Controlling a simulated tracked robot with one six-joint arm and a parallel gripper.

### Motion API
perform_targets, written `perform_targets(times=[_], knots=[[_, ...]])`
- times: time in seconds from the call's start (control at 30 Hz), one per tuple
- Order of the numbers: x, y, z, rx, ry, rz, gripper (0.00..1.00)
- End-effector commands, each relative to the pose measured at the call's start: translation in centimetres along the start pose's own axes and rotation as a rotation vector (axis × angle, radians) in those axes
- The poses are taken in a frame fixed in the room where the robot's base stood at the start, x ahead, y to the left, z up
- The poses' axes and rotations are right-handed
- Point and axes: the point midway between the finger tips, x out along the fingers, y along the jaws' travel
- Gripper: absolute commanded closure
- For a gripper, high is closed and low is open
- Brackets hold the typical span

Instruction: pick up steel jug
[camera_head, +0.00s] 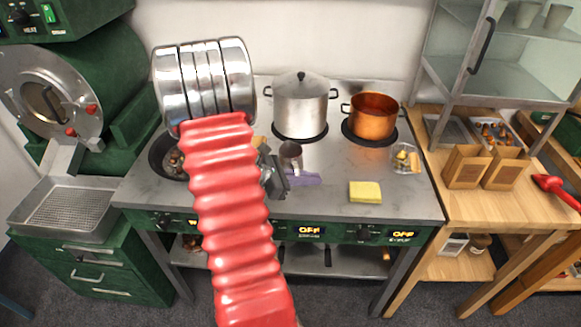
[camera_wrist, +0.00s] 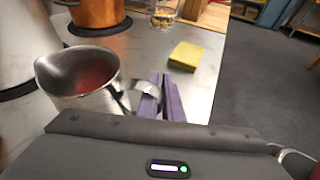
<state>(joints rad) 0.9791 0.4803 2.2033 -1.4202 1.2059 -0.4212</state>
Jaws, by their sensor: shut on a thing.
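The steel jug (camera_wrist: 68,100) is a small shiny open-topped jug at the left of the wrist view. Its rim faces up and its curved handle (camera_wrist: 146,92) points toward my purple fingers. In the head view the jug (camera_head: 290,152) is above the steel worktop, in front of the stockpot. My gripper (camera_wrist: 164,102) is shut on the jug's handle, with the body of the jug beside the fingers. In the head view my gripper (camera_head: 303,179) shows as purple fingers just below the jug. I cannot tell whether the jug's base touches the worktop.
A steel stockpot (camera_head: 300,104) and a copper pot (camera_head: 371,116) stand behind on the hobs. A yellow sponge (camera_head: 365,192) and a glass bowl (camera_head: 404,158) are to the right. My red arm hides much of a dark pan (camera_head: 162,158) at left. Worktop between jug and sponge is clear.

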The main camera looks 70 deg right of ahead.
Motion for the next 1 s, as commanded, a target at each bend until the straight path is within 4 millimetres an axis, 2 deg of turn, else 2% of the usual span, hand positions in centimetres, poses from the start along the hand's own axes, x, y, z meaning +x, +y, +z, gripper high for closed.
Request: perform_targets(times=[0.6, 1.0], knots=[[-0.1, 0.1, 0.3, 0.002, -0.001, 0.001, 1.00], [-0.9, 0.2, 2.1, 0.004, -0.001, 0.001, 1.00]])
